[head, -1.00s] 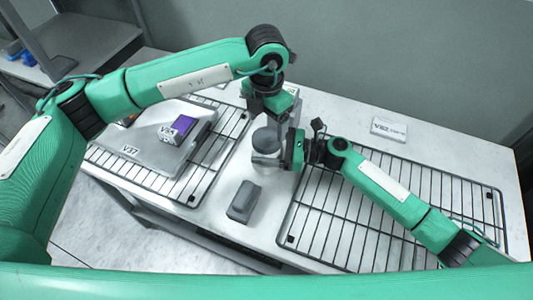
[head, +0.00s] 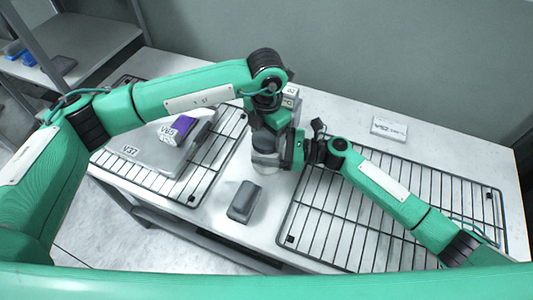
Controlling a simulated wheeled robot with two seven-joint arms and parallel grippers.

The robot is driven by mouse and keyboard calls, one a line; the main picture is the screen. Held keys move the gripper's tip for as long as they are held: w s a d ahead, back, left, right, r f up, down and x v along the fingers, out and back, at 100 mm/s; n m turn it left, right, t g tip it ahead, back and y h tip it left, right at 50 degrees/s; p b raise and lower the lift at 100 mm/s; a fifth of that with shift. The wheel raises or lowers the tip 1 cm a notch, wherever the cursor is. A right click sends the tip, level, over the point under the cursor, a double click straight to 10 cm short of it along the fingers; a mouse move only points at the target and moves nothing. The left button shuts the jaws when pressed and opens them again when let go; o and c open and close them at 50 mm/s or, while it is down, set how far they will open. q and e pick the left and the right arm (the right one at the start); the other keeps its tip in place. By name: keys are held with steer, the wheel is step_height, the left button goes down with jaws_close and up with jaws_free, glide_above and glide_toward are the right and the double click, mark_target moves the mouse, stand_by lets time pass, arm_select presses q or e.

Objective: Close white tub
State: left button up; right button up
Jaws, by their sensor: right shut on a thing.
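The white tub (head: 266,168) stands on the white table between the two wire racks. A grey lid-like top (head: 264,143) is on or at its mouth; whether it is seated I cannot tell. My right gripper (head: 280,157) comes in from the right and is shut on the white tub. My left gripper (head: 266,127) points down directly over the grey top. Its fingertips are partly hidden and I cannot tell if they are open or shut, or if they touch the top.
A dark grey block (head: 243,202) sits in front of the tub.

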arm_select(q)
steer(key=o, duration=1.2)
steer(key=shift+c, duration=0.2)
steer(key=shift+r, duration=0.1)
step_height(320, 180, up, 12)
steer(key=shift+w, duration=0.1)
arm_select(e)
steer(key=o, duration=1.9)
arm_select(q)
step_height(320, 180, down, 4)
steer(key=b, duration=0.3)
steer(key=shift+r, duration=0.2)
arm_select(e)
steer(key=shift+o, duration=0.2)
steer(key=d, duration=0.4)
steer(key=s+d, duration=0.1)
steer(key=d, duration=0.7)
steer(key=shift+s+d+f, duration=0.15)
steer(key=shift+s+d, duration=0.05)
steer(key=shift+s, duration=0.15)
arm_select(q)
steer(key=shift+b, duration=0.3)
arm_select(e)
steer(key=shift+d, duration=0.65)
arm_select(q)
steer(key=shift+f, duration=0.1)
arm_select(e)
steer(key=shift+s, duration=0.1)
